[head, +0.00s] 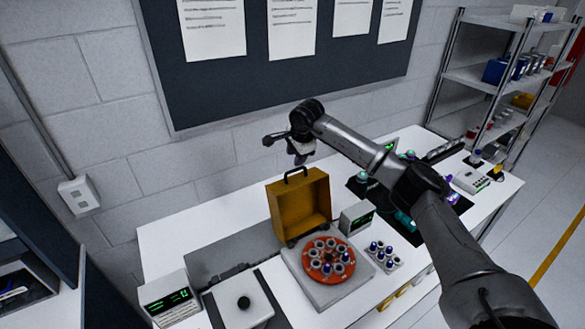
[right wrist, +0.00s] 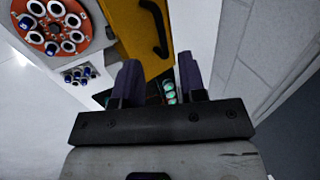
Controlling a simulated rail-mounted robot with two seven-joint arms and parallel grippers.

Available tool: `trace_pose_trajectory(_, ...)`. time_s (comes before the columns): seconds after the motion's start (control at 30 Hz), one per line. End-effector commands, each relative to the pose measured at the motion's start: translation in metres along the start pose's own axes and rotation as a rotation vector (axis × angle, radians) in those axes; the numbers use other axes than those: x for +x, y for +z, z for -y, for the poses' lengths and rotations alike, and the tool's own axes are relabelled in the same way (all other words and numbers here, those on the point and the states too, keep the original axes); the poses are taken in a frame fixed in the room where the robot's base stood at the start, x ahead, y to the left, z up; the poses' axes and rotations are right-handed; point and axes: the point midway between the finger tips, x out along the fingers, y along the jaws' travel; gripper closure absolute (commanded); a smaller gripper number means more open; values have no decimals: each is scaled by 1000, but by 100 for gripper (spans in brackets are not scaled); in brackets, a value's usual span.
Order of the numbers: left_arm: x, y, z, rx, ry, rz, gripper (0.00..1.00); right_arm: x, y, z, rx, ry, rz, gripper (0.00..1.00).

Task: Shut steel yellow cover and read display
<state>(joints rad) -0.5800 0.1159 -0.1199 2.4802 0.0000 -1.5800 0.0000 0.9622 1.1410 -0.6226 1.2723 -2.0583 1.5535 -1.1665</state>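The yellow cover (head: 300,207) stands open and upright behind a grey base that holds a red-orange disc (head: 328,258) with several round sockets. A black handle (head: 296,174) is on the cover's top edge. The cover also shows in the right wrist view (right wrist: 128,32), with its handle (right wrist: 155,28). My right gripper (head: 300,157) is above and behind the cover, apart from it. Its two fingers (right wrist: 160,82) are spread, with nothing between them. A box with a green-lit display (head: 168,300) is at the front left; its digits are too small to read. My left gripper is not in view.
A small display unit (head: 357,217) stands right of the cover. A tray of blue-topped parts (head: 383,256) lies beside the base. A white box with a black knob (head: 243,302) is at the front. The wall is close behind the table; the table's left rear is clear.

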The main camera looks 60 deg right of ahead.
Motion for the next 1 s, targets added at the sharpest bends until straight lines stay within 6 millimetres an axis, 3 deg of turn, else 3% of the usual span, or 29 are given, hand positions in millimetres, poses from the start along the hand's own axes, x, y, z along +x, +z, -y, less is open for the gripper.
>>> trace_pose_trajectory(0.2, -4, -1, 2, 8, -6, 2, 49, 37, 0, 0, 2, 3, 1, 62)
trace_pose_trajectory(0.4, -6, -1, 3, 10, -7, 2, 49, 60, 0, 0, 2, 0, 1, 62)
trace_pose_trajectory(0.93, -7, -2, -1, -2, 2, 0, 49, 72, 0, 0, 1, -1, 1, 62)
trace_pose_trajectory(1.0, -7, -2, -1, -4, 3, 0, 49, 72, 0, 0, 1, -1, 1, 68)
